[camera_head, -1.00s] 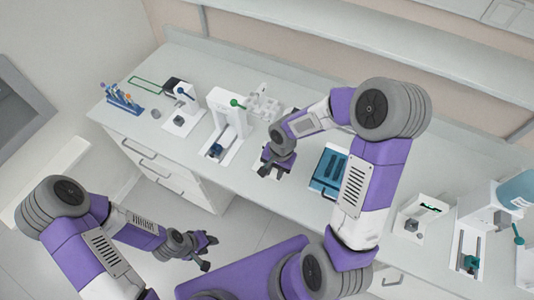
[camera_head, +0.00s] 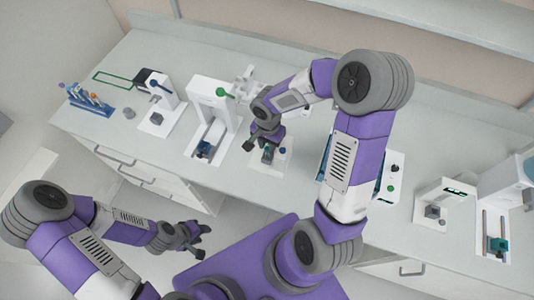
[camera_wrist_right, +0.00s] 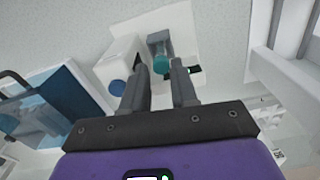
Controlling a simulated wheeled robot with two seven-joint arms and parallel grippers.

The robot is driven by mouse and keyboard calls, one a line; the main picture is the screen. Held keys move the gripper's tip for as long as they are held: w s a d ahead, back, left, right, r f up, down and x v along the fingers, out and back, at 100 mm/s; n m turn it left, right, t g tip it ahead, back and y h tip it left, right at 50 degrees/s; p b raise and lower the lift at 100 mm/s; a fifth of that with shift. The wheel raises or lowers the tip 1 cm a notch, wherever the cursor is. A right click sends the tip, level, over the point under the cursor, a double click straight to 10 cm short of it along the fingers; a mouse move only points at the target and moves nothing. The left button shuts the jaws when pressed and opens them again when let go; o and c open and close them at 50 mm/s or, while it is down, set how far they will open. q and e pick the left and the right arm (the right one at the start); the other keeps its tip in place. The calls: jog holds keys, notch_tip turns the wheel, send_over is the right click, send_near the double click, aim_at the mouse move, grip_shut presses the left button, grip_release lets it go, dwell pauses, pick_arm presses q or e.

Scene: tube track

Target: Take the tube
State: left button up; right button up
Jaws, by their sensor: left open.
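A tube with a teal cap (camera_wrist_right: 161,64) stands in a grey holder on a small white station in the right wrist view. In the head view its teal cap (camera_head: 268,153) shows just below my right gripper (camera_head: 262,138). In the right wrist view my right gripper (camera_wrist_right: 162,82) is open, its fingers apart on either side of the line to the cap, with nothing between them. Whether a finger touches the cap I cannot tell. My left gripper (camera_head: 197,236) is open and empty, in front of the bench.
A blue rack (camera_head: 87,101) with several tubes stands at the bench's far left. White devices (camera_head: 213,120) line the bench. A blue-lidded device (camera_wrist_right: 52,104) lies close beside the station, partly hidden by my right arm in the head view. Bare bench (camera_head: 85,140) lies along the front left.

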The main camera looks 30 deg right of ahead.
aim_at(267, 149)
notch_tip(267, 149, down, 5)
jog(key=shift+f, duration=0.1)
grip_shut()
notch_tip(267, 149, up, 10)
jog(key=shift+p, duration=0.4)
dwell(0.3)
jog(key=shift+w, duration=0.1)
